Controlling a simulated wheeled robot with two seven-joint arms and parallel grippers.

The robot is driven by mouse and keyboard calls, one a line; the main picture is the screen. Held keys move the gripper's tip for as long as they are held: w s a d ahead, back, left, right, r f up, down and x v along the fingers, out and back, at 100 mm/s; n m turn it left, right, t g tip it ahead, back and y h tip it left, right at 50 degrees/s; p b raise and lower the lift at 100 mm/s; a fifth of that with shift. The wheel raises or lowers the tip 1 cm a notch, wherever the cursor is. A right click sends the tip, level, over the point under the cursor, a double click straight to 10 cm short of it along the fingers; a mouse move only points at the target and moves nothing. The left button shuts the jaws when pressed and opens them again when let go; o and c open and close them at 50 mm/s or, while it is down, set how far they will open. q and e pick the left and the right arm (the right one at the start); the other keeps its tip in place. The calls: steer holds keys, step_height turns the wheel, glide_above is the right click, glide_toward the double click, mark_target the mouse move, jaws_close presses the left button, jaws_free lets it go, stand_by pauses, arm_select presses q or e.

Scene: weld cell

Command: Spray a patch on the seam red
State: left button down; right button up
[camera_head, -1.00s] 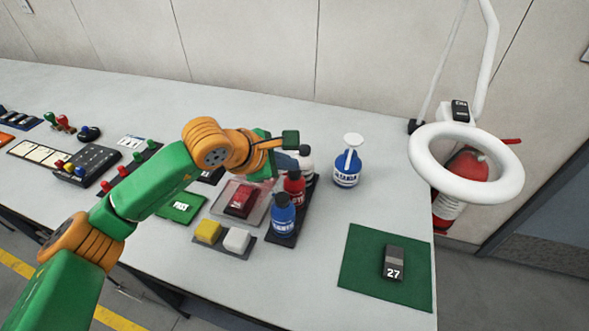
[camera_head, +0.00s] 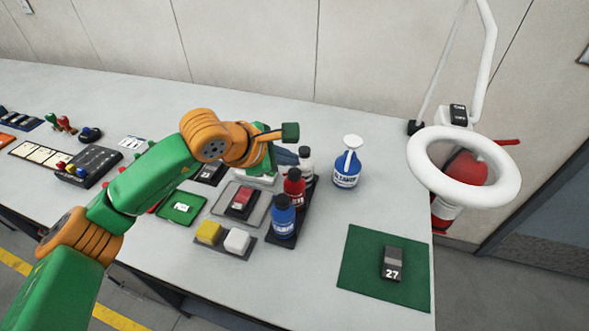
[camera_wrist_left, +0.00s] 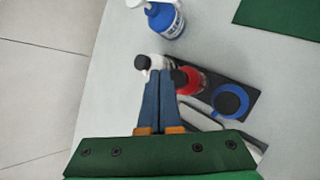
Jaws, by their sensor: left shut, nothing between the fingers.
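A dark grey block marked 27 (camera_head: 392,263) lies on a green mat (camera_head: 357,284) at the right; its top has a lighter grey part, and I cannot make out a seam. A red bottle (camera_head: 293,189) stands in a dark tray between a blue bottle (camera_head: 283,218) and a white bottle with a dark cap (camera_head: 306,162). They also show in the left wrist view: red (camera_wrist_left: 189,80), blue (camera_wrist_left: 230,101), white (camera_wrist_left: 160,63). My left gripper (camera_head: 294,158) is shut and empty, its blue fingers close beside the white and red bottles. Whether it touches them is unclear.
A blue spray bottle with a white head (camera_head: 347,167) stands behind the tray. Yellow (camera_head: 208,232) and white (camera_head: 237,240) blocks sit in front left, near a red block (camera_head: 241,202) on a plate. A white ring lamp (camera_head: 463,167) overhangs the right. The tabletop between tray and mat is clear.

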mark_target(289, 174)
arm_select(q)
steer(key=shift+r+p, duration=1.35)
steer(key=shift+r, duration=1.15)
stand_by(0.5)
